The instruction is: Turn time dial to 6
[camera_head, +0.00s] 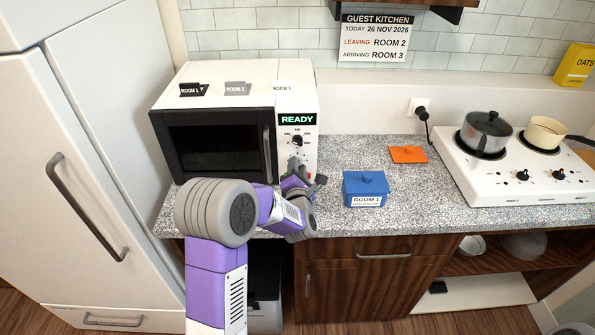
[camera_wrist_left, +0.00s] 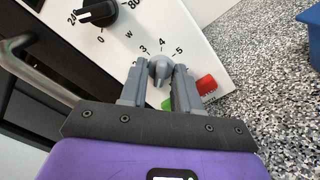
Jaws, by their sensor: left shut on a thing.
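The microwave (camera_head: 225,88) stands on the counter, with a lit READY display (camera_head: 297,119) on its front panel. My right gripper is not in view.
A black power dial (camera_head: 297,141) sits above the time dial. Red (camera_wrist_left: 206,84) and green (camera_wrist_left: 168,104) buttons lie just below it. The hob (camera_head: 500,190) holds pots.

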